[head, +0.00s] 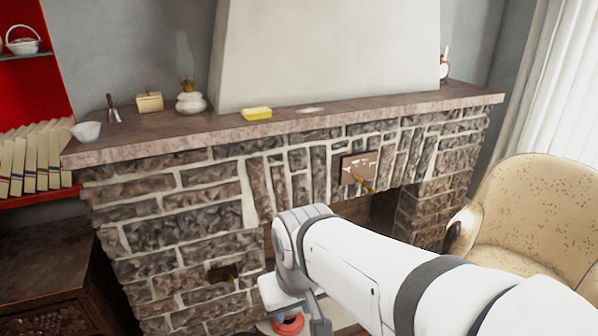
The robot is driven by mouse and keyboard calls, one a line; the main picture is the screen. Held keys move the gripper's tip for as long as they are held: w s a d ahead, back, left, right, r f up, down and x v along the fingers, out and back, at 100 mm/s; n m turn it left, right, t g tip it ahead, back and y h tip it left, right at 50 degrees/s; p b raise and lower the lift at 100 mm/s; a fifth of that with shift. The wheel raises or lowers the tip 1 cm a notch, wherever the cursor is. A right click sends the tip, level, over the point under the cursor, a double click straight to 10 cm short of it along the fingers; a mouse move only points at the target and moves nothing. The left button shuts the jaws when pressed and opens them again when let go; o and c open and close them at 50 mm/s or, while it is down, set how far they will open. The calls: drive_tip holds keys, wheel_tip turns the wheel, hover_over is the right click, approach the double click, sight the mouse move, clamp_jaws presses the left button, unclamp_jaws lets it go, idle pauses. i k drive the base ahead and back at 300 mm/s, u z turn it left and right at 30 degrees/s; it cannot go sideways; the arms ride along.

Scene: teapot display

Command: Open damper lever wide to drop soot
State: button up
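The damper lever (364,184) is a small brass-coloured handle on a brown plate (352,164) with pale markings. The plate is set in the stone front of the fireplace, above the dark firebox opening. The lever points down and to the right. My gripper (293,324) is at the bottom centre, below and left of the lever and well apart from it. Its fingertips are cut off or hidden at the bottom edge, so I cannot tell whether it is open. No soot is clearly visible.
The mantel (300,125) carries a yellow sponge (257,113), an oil lamp (191,101), a small box, a bell and a white bowl. A red ring-shaped thing (288,325) shows beside my gripper. A beige armchair (525,215) stands at right. My arm hides part of the firebox.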

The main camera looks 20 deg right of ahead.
sight(359, 181)
drive_tip(key=k, duration=0.55)
drive_tip(key=z, duration=0.6)
drive_tip(key=i, duration=1.3)
drive_tip(key=u, duration=0.45)
